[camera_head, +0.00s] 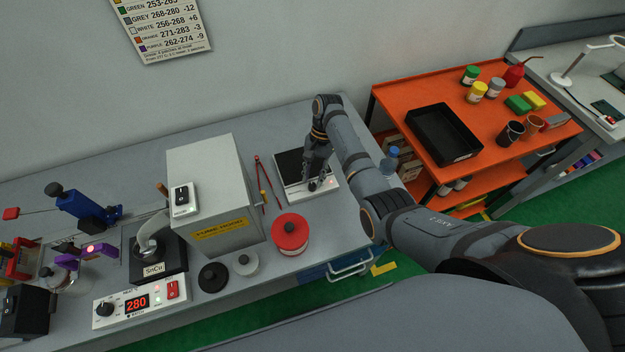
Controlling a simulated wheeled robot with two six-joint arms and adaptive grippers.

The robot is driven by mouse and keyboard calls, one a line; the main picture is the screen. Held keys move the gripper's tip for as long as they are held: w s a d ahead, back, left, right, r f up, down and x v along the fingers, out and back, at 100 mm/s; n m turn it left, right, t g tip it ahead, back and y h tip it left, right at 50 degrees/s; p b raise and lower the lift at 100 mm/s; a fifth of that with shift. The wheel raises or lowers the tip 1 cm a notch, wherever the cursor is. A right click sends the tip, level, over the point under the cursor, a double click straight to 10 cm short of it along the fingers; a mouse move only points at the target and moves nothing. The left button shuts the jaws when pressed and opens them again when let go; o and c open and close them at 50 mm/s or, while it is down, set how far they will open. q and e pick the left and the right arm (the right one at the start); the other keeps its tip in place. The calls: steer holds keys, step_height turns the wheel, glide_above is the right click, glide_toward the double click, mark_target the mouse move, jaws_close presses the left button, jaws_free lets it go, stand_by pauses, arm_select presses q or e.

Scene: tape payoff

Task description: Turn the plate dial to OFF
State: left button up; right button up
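The hot plate (294,196) is a white box with a dark square top, standing on the grey bench at the middle right. A small red light glows on its front panel. My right gripper (317,180) points down at the front panel, with its dark fingers at the small dark plate dial. The fingers largely hide the dial, so I cannot read its setting or tell whether they grip it. My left gripper is not in view.
A red-lidded jar (290,234) stands in front of the plate, and red tongs (266,185) lie to its left. A grey fume box (207,190) is farther left. The controller (141,303) reads 280. An orange cart (480,158) stands at right.

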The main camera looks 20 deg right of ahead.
steer(key=shift+x, duration=0.8)
steer(key=shift+s, duration=0.25)
steer(key=shift+f, duration=0.1)
steer(key=shift+w, duration=0.1)
steer(key=shift+c, duration=0.8)
jaws_close()
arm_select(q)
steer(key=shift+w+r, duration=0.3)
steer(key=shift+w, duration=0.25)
